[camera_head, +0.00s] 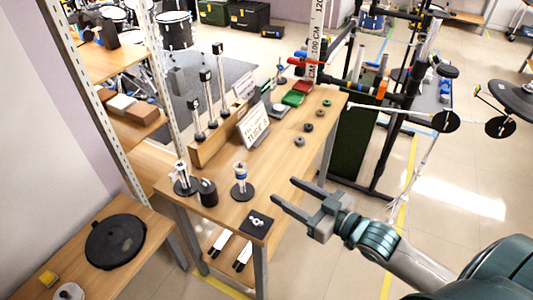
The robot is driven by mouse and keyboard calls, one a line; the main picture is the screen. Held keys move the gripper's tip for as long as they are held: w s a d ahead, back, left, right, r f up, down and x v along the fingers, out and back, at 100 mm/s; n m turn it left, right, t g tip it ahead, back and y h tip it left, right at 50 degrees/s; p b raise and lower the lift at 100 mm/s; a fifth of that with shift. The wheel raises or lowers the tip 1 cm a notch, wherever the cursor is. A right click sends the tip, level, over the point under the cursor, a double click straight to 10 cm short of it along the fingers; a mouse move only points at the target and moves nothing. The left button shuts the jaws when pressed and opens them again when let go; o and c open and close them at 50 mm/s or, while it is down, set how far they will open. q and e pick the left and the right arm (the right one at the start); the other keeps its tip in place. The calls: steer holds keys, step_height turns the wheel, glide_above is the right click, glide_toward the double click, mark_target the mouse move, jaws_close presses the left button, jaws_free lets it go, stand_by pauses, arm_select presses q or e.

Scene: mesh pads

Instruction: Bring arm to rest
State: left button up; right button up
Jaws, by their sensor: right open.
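My right gripper (291,204) comes in from the lower right on a dark teal and grey arm. Its two fingers point left and are spread apart with nothing between them. It hangs in the air off the right side of the wooden table (225,205), near the table's front corner. My left gripper and left arm do not show.
A black pad (257,223) with a small light piece lies at the table's near corner. A dark rack (375,150) stands beyond.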

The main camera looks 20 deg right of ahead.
steer(key=shift+f, duration=0.1)
steer(key=s+d+f+m+g+h, duration=0.1)
steer(key=d+f+h, duration=0.15)
steer(key=f, duration=0.75)
steer(key=s+d+f+m+g+h, duration=0.15)
steer(key=d+f, duration=0.25)
steer(key=f, duration=0.7)
steer(key=d+f+g+h, duration=0.1)
steer(key=d+f+g, duration=0.15)
steer(key=f, duration=0.75)
steer(key=s+f+g+h, duration=0.1)
steer(key=s+f, duration=0.5)
steer(key=f, duration=0.3)
steer(key=s+f+g, duration=0.2)
steer(key=s+f, duration=0.4)
steer(key=f, duration=0.3)
steer(key=s+a+f+g, duration=0.2)
steer(key=s+f, duration=0.3)
steer(key=s, duration=0.4)
steer(key=s+a+f+g, duration=0.2)
steer(key=s+a+f, duration=0.2)
steer(key=s, duration=0.5)
steer(key=s+a+f+g, duration=0.2)
steer(key=s+a+f, duration=0.2)
steer(key=s, duration=0.5)
step_height(320, 180, down, 2)
steer(key=shift+s+f, duration=0.1)
steer(key=shift+s, duration=0.2)
